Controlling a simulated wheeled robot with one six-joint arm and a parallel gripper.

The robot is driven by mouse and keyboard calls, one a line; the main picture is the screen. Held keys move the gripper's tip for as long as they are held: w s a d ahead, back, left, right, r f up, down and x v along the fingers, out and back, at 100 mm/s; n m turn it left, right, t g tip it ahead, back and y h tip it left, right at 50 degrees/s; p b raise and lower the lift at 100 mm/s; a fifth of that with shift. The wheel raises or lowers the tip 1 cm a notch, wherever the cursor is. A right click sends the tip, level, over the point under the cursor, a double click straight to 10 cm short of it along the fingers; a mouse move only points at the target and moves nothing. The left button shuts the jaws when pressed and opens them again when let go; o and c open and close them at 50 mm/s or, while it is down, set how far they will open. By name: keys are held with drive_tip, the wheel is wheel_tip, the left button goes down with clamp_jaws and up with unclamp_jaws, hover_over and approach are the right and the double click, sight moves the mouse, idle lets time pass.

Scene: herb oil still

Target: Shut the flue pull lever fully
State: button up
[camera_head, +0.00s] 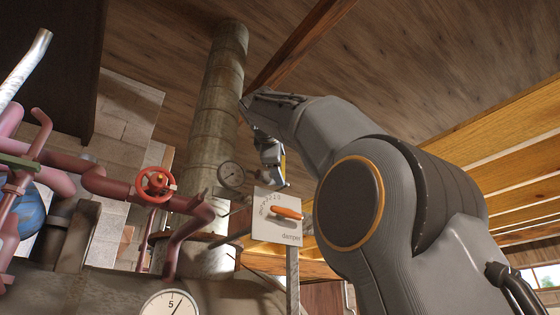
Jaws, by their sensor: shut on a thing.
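A white plate (264,230) marked "damper" stands on a grey post in the middle of the view. An orange lever handle (287,213) lies across its face, tilted slightly down to the right, beside a curved row of small marks. My gripper (276,183) hangs down from my arm just above the plate's top edge. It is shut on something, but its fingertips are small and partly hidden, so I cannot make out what. The visible orange handle appears below the fingertips, with a gap between them in the picture.
A tall flue pipe (215,105) rises behind the plate. A small round gauge (231,174) is left of my gripper. A red valve wheel (156,184) sits on red pipes further left. A larger dial (170,304) is at the bottom. My arm fills the right side.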

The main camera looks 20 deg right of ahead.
idle(0.5)
drive_tip(key=o, duration=1.1)
drive_tip(key=shift+s+d, duration=0.1)
drive_tip(key=shift+c, duration=0.2)
drive_tip(key=b+v, duration=0.2)
drive_tip(key=v, duration=0.5)
drive_tip(key=shift+s+a, duration=0.3)
drive_tip(key=shift+r, duration=0.1)
